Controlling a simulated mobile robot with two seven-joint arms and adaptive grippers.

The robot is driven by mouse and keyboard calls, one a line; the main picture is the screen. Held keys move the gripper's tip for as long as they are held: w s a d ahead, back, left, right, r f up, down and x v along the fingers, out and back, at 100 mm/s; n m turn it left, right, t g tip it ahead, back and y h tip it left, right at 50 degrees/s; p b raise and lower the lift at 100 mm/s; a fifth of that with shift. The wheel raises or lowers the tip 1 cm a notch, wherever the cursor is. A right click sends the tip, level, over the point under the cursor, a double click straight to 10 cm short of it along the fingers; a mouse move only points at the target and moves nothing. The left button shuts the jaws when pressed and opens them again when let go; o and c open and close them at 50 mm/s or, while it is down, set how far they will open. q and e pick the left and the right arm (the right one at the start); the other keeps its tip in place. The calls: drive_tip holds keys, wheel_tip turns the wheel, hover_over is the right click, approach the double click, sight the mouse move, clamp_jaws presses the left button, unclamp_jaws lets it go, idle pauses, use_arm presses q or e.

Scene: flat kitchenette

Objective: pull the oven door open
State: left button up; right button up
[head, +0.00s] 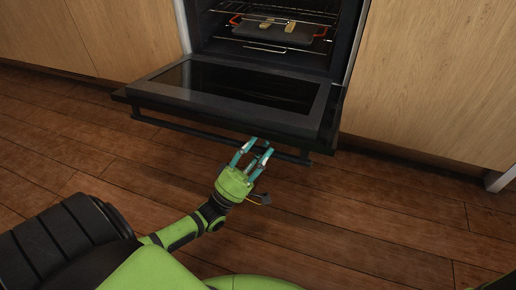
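The oven door (230,92) is swung down to nearly level at the front of the oven, its dark glass inner face turned up. The dark bar handle (185,129) runs along the door's outer edge. My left gripper (259,147) is at the right half of the handle, coming from the front. Its teal fingers are apart, with their tips at the bar; I cannot tell if they touch it. No object shows between them. My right gripper is not in view.
Inside the oven (275,52) are wire racks and a dark tray (270,33) with orange-red handles and small pale pieces on it. Wooden cabinet fronts (430,80) flank the oven. The wooden floor (350,220) in front is clear.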

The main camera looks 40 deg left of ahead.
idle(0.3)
use_arm(q)
drive_tip(key=v, duration=0.7)
drive_tip(key=shift+s+f, duration=0.2)
drive_tip(key=shift+s, duration=0.1)
